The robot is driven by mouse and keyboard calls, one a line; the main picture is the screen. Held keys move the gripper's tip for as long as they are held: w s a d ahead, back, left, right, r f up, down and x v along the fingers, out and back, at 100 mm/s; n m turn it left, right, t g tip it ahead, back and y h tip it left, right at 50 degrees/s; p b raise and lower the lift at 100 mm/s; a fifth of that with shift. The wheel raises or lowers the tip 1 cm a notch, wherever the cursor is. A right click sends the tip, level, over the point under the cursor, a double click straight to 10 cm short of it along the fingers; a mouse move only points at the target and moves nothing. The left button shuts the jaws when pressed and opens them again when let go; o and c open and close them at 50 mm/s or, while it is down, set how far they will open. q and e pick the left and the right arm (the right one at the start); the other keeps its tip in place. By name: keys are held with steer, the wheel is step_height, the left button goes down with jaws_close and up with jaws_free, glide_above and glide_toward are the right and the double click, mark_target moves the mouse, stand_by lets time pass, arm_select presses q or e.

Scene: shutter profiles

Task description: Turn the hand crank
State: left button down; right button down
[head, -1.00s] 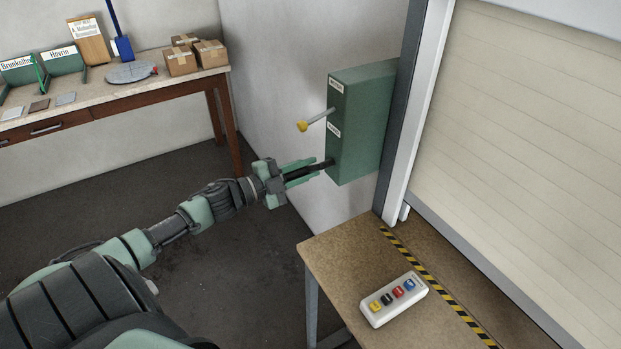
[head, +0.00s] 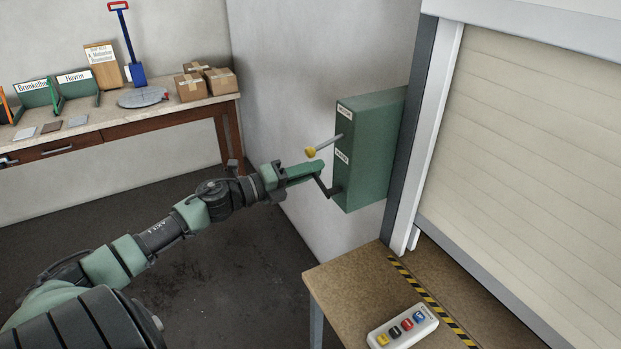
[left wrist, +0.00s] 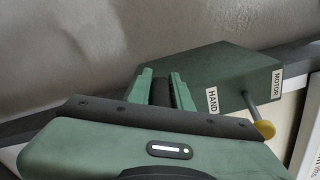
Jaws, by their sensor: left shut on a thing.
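The green drive box (head: 368,150) is on the wall beside the shutter, with a dark hand crank (head: 328,187) low on its face. The crank arm slants up and left from the box to its handle. My left gripper (head: 316,169) is shut on the crank handle, which shows dark between the fingers in the left wrist view (left wrist: 161,92). A grey lever with a yellow knob (head: 311,152) sticks out above the crank. The left wrist view shows labels HAND (left wrist: 212,101) and MOTOR (left wrist: 277,83) beside it. The fingers hide most of the handle. My right gripper is out of view.
The pale roller shutter (head: 530,150) fills the right side. A small table (head: 345,285) with a button box (head: 403,327) stands below the drive box. A workbench (head: 110,118) with cartons and signs is at the back left. Floor between them is clear.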

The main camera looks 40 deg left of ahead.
mark_target(340, 160)
arm_select(q)
steer(key=r+m, duration=0.2)
steer(key=shift+s+d+m, duration=0.1)
steer(key=shift+d+m, duration=0.2)
steer(key=shift+m, duration=0.1)
steer(key=m, duration=0.1)
steer(key=d+r+m, duration=0.1)
steer(key=m, duration=0.1)
steer(key=shift+s+d+r+m+b, duration=0.2)
steer(key=shift+s+r+m+b, duration=0.1)
steer(key=shift+r, duration=0.05)
steer(key=m, duration=0.1)
steer(key=d+r+m, duration=0.1)
steer(key=m, duration=0.1)
steer(key=shift+s+d+r, duration=0.1)
steer(key=shift+s+d, duration=0.2)
steer(key=shift+s, duration=0.05)
steer(key=shift+s+d+r+m, duration=0.1)
steer(key=shift+s+d+m, duration=0.1)
steer(key=shift+d+m, duration=0.45)
steer(key=shift+s+d+r+m, duration=0.15)
steer(key=shift+d+m, duration=0.1)
steer(key=shift+m, duration=0.8)
steer(key=shift+f, duration=0.1)
steer(key=c, duration=1.3)
jaws_free()
